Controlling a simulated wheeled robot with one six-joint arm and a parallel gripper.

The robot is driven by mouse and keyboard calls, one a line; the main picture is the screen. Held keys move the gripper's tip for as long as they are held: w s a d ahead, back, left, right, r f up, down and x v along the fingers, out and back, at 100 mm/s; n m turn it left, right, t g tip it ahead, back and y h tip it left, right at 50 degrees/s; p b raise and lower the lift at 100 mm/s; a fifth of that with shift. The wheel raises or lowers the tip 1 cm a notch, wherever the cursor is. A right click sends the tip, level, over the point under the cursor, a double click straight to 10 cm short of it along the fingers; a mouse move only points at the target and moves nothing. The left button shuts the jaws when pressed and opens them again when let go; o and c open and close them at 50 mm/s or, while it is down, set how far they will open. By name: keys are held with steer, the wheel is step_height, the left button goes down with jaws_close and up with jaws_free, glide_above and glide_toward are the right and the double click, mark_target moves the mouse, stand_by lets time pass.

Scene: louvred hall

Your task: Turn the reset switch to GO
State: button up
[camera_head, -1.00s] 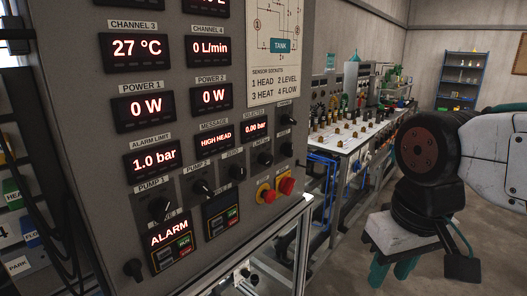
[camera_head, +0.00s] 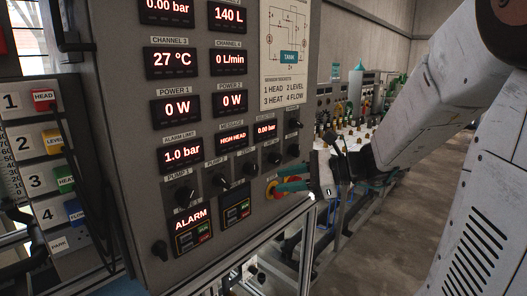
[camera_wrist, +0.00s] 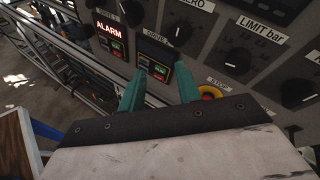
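The grey control panel (camera_head: 135,130) fills the left and middle of the head view. It carries several black rotary knobs, and I cannot read a RESET or GO label on any. One knob (camera_head: 159,250) is at the lower left, beside the red ALARM display (camera_head: 191,217), which also shows in the wrist view (camera_wrist: 109,30). My gripper (camera_head: 290,186) is at the panel's lower right, in front of the red and yellow stop button (camera_head: 270,189). In the wrist view its teal fingers (camera_wrist: 162,76) are apart and empty, with the STOP button (camera_wrist: 208,92) partly hidden by the right finger.
A numbered socket board (camera_head: 25,150) with coloured plugs and hanging black cables stands left of the panel. A metal frame (camera_head: 306,225) runs below the panel. A bench with small fittings (camera_head: 350,132) is behind my arm. Open floor (camera_head: 405,215) lies to the right.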

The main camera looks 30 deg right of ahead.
mark_target(299, 151)
steer(key=w+d+m+t+h, duration=0.2)
steer(key=d+m+t, duration=0.25)
steer(key=d, duration=0.35)
steer(key=w+d+m+t+h, duration=0.2)
steer(key=d+m+t+h, duration=0.1)
steer(key=d+m, duration=0.4)
steer(key=shift+n, duration=0.75)
steer(key=shift+d+x, duration=0.2)
steer(key=shift+x, duration=2.2)
steer(key=shift+d+x, duration=0.2)
steer(key=shift+x, duration=2.15)
steer(key=shift+w, duration=0.1)
jaws_close()
